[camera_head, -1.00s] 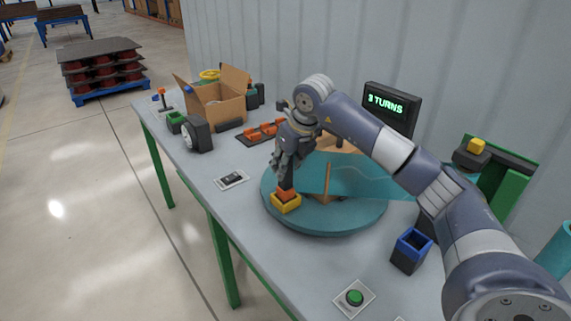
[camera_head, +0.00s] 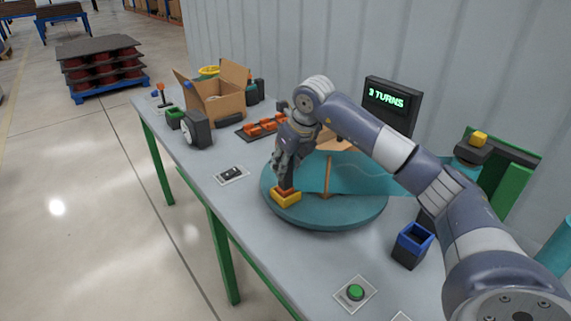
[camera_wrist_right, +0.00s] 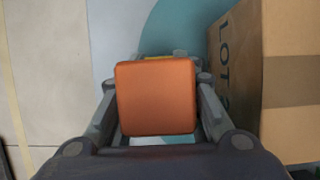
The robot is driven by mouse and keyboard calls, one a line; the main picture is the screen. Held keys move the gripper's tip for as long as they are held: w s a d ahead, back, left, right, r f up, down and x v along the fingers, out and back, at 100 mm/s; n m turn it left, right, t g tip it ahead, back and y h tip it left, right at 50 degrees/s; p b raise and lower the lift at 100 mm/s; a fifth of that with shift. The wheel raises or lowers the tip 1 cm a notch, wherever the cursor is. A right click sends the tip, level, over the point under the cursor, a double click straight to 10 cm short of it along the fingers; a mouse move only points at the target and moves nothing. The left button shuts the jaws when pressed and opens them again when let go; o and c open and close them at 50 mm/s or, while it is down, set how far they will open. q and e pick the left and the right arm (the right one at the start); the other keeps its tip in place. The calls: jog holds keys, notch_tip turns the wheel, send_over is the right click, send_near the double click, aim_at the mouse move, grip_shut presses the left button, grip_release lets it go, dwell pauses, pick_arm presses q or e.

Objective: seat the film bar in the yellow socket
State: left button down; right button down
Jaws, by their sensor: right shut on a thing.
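The film bar (camera_head: 287,188) shows as a dark upright piece with an orange lower part in the head view. Its orange square top (camera_wrist_right: 156,97) fills the middle of the right wrist view. My right gripper (camera_head: 284,170) is shut on the bar, with a finger on each side. The bar stands upright at the yellow socket (camera_head: 287,200), its lower end at the socket's opening; how deep it sits is hidden. The socket is at the near left rim of the teal turntable (camera_head: 325,217). My left gripper is not in view.
A cardboard box (camera_wrist_right: 290,80) stands on the turntable close to my right gripper, with teal film (camera_head: 365,180) reaching right from it. A blue-rimmed holder (camera_head: 412,246), a green button (camera_head: 355,292) and a display reading "3 TURNS" (camera_head: 388,100) are nearby. The table's front left is mostly clear.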

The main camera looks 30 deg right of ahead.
jog(key=shift+f, duration=0.25)
jog(key=c, duration=1.2)
grip_release()
jog(key=shift+o, duration=0.2)
jog(key=v, duration=1.2)
